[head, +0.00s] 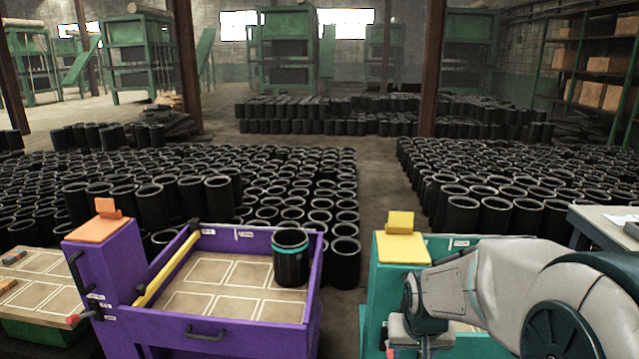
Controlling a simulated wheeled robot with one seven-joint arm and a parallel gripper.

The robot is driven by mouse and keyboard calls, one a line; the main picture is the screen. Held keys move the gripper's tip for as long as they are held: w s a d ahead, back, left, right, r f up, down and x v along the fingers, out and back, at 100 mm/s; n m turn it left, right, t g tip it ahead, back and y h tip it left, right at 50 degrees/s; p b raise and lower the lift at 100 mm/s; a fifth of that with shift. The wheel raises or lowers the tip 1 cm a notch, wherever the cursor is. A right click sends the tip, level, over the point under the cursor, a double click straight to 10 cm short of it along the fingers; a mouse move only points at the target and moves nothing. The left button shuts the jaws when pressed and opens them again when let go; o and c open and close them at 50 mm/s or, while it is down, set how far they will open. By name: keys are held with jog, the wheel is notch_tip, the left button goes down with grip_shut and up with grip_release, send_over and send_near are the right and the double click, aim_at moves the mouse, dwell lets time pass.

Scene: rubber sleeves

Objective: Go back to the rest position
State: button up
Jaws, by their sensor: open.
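My arm comes in from the right edge and reaches left over the teal cart (372,290). My gripper (408,343) points down at the bottom edge of the head view, over the left part of that cart. Its fingers are small and partly cut off, and I see nothing held in it. A black rubber sleeve with a teal band (291,262) stands upright in the back right corner of the purple cart (205,345), well left of my gripper.
The purple cart has a tray floor with marked rectangles (215,285) and a yellow bar. Many black sleeves (270,165) stand on the floor behind. An open aisle (378,185) runs between the sleeve groups.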

jog(key=s+a+r+p, duration=0.1)
jog(key=s+r, duration=0.4)
jog(key=s, duration=0.2)
jog(key=s+a+r+n+p, duration=0.1)
jog(key=s+a+r+p, duration=0.1)
jog(key=s+r, duration=0.2)
jog(key=shift+s+a+r+y, duration=0.2)
jog(key=shift+s+r+y, duration=0.2)
jog(key=shift+s, duration=1.25)
